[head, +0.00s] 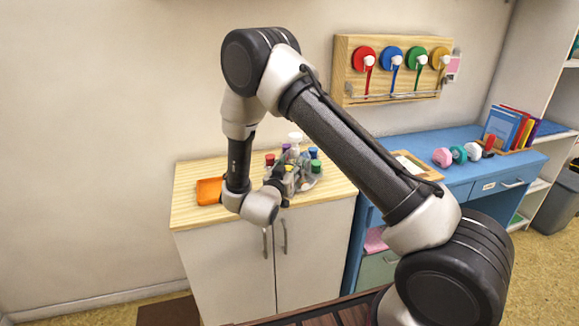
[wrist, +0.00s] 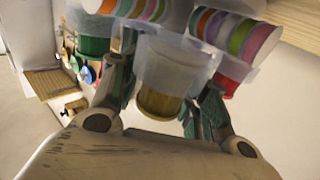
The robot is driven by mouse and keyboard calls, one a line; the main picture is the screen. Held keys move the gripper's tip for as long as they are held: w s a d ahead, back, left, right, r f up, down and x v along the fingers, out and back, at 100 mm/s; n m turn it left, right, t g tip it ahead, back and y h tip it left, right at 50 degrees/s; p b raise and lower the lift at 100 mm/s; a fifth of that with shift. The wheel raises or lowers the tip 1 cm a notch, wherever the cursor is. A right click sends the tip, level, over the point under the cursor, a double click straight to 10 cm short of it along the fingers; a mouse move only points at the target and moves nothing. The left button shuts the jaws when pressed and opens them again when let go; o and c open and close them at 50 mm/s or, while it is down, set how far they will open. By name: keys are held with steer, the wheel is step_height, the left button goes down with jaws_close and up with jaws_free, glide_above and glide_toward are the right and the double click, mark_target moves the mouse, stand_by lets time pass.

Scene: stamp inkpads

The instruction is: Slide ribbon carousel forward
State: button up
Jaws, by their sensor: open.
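The ribbon carousel (head: 308,181) appears to be the cluster of clear cups with coloured tops on the wooden cabinet top in the head view. In the wrist view it fills the upper middle, with striped ribbon rolls (wrist: 236,30) and a clear cup with a yellow end (wrist: 160,103). My gripper (head: 281,184) is at its near left side, partly merging with it in the head view. In the wrist view my gripper (wrist: 160,95) is open, with its fingers on either side of the yellow-ended cup. I cannot tell whether they touch it. The carousel's base is hidden.
An orange tray (head: 209,191) lies at the left of the cabinet top (head: 188,217). A board with coloured reels (head: 346,88) hangs on the wall.

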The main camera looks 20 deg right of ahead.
steer(key=o, duration=0.4)
steer(key=v, duration=0.8)
steer(key=shift+w, duration=0.1)
